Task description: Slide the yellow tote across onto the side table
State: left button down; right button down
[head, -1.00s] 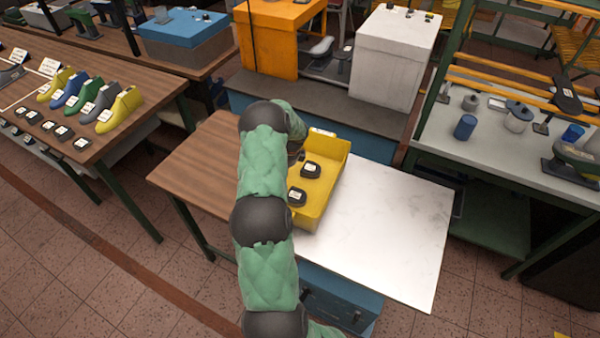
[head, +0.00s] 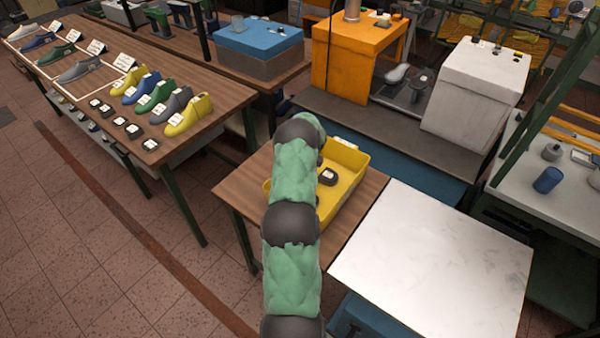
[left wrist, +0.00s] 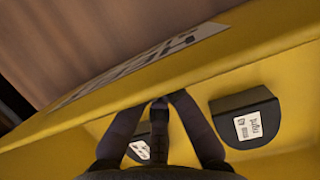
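The yellow tote (head: 346,193) sits on the wood-topped side table (head: 236,193); its visible right side lies inside that table's right edge. My left arm covers its left part. Black pieces with white labels lie inside, one (head: 329,177) clear in the head view and another (left wrist: 246,118) in the left wrist view. My left gripper (left wrist: 168,99) reaches into the tote. Its fingertips are together against the inner face of a wall whose outside carries a white label (left wrist: 140,65). In the head view the left gripper is hidden behind my arm. My right gripper is not in view.
A white-topped table (head: 440,262) stands right of the side table and is bare. A bench with an orange box (head: 355,55) and a white box (head: 475,90) is behind. A long table (head: 90,65) with colored shoe lasts stands left. The side table's left part is clear.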

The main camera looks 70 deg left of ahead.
pick_arm(q)
jog(key=s+a, duration=0.1)
jog(key=a, duration=0.1)
jog(key=s+a, duration=0.2)
jog(key=a, duration=0.1)
jog(key=s+a, duration=0.1)
jog(key=a, duration=0.1)
jog(key=shift+s+a, duration=0.15)
jog(key=shift+s, duration=0.1)
jog(key=shift+w, duration=0.1)
